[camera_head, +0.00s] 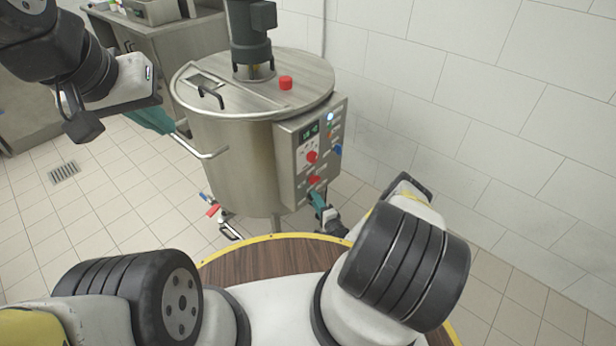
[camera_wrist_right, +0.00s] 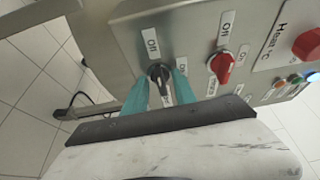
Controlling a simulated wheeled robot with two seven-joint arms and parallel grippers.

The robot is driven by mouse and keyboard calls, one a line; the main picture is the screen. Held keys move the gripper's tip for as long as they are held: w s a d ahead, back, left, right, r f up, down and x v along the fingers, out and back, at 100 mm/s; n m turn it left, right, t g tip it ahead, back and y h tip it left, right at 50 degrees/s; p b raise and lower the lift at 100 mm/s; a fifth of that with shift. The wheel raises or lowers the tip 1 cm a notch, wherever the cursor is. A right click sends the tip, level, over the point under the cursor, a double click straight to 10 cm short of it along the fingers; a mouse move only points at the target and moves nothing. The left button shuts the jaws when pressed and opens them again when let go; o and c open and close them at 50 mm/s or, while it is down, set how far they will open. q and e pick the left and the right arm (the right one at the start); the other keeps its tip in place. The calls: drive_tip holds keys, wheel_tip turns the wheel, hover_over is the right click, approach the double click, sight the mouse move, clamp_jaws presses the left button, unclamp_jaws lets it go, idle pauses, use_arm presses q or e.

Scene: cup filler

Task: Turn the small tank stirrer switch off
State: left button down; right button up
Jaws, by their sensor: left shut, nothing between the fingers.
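The steel tank (camera_head: 232,165) stands ahead with a control panel (camera_head: 300,140) on its right side. In the right wrist view a black rotary switch (camera_wrist_right: 160,73) sits on the panel under a label that looks like "Off". My right gripper (camera_wrist_right: 162,82) has its teal fingers on either side of this switch, with panel showing between them; contact is unclear. In the head view my right gripper (camera_head: 317,204) is low at the panel's bottom edge. My left gripper (camera_head: 170,127) is shut and empty, left of the tank near its handle bar.
A steel counter (camera_head: 150,45) stands at the back left.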

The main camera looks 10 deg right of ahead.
drive_tip(key=v, duration=0.7)
drive_tip(key=shift+s, duration=0.4)
drive_tip(key=shift+d, duration=0.1)
